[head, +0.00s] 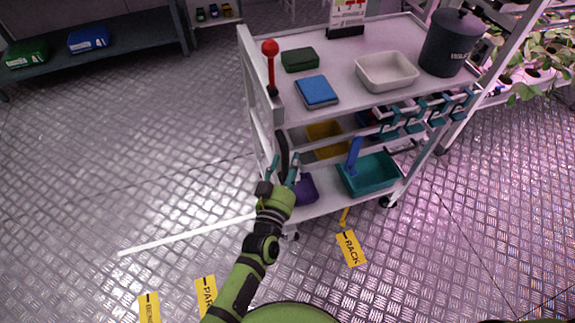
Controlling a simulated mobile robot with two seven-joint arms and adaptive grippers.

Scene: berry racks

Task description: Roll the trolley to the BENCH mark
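The white trolley (262,122) stands in the middle right, with a loaded top shelf and a lower shelf. A red-knobbed lever (270,62) rises at its near left corner. A dark upright handle (282,150) is on its left end. My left gripper (284,168) is at this handle, its teal fingers apart with the handle's lower part between or just behind them; contact is unclear. A yellow floor tag (149,308), partly cut off and seeming to read BENCH, lies at bottom left. My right gripper is out of view.
Yellow tags reading PAR… (206,296) and RACK (350,248) lie on the floor. A white floor line (185,235) runs left of the trolley. A dark shelf (130,40) stands back left, a plant rack (500,98) at right. Left floor is clear.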

